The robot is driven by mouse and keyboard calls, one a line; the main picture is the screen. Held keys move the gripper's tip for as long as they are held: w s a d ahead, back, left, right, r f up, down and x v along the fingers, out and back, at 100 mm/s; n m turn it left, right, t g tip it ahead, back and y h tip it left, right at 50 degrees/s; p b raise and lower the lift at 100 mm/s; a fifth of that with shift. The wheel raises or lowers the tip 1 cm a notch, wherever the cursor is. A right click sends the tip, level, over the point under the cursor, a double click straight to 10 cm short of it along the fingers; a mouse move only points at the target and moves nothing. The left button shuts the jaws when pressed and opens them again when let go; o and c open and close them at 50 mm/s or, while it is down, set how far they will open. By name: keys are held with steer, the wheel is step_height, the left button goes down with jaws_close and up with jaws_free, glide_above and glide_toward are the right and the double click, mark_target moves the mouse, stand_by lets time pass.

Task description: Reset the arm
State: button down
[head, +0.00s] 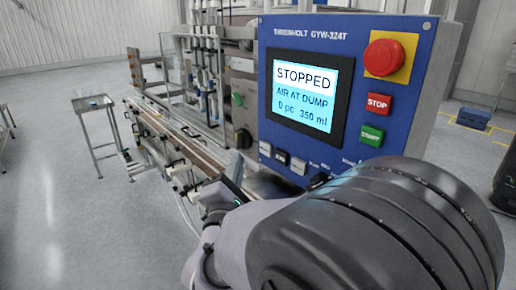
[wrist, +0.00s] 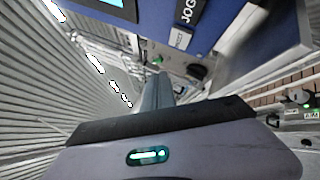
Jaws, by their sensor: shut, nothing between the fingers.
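My arm reaches in from the lower right of the head view. My gripper (head: 236,165) is shut and empty, just left of and below the blue control panel (head: 345,30). In the wrist view my gripper's fingers (wrist: 156,90) are together, pointing up toward the panel's lower edge. They look apart from the panel, though the gap is hard to judge. A row of small buttons (head: 281,157) lies under the screen. A black knob (wrist: 197,71) shows in the wrist view.
A red mushroom button (head: 384,57) on yellow, a red STOP button (head: 377,103) and a green START button (head: 372,135) sit right of the screen. The conveyor (head: 180,140) runs behind my gripper. A small steel table (head: 92,105) stands left; open floor lies at front left.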

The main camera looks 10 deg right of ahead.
stand_by(0.4)
steer(key=s+d+f+m+g+y+b, duration=0.2)
steer(key=s+d+f+m+g, duration=0.1)
steer(key=s+f+m, duration=0.3)
steer(key=s+d+f+m+g+y+b, duration=0.2)
steer(key=s+f+m+g, duration=0.3)
steer(key=s+m, duration=0.6)
steer(key=s+d+f+m+g+y+b, duration=0.2)
steer(key=s+f+m+g, duration=0.4)
steer(key=s+m, duration=0.3)
steer(key=s+d+b, duration=0.1)
steer(key=s+d, duration=0.1)
steer(key=s, duration=0.1)
steer(key=shift+f, duration=0.3)
steer(key=shift+a, duration=0.1)
